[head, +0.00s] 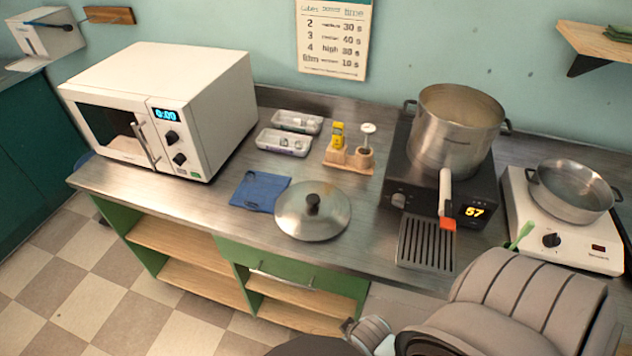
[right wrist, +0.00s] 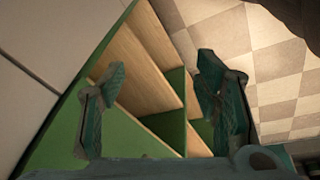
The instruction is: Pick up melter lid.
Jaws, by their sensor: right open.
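The melter lid (head: 332,221), a round steel lid with a black knob, lies flat on the metal counter in the head view, between a blue cloth and a slotted grate. The large steel melter pot (head: 440,140) stands without a lid on a black heater showing 57. My right gripper (right wrist: 160,65) is open and empty in the right wrist view, its fingers pointing toward green cabinet shelves and floor. Part of my right arm shows at the lower right of the head view, in front of the counter and apart from the lid. My left gripper is not in view.
A white microwave (head: 205,105) stands at the left. A blue cloth (head: 260,192), trays (head: 285,142) and a wooden holder (head: 348,160) lie around the lid. The grate (head: 426,242) and a smaller pot (head: 571,190) on a white hotplate are to the right.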

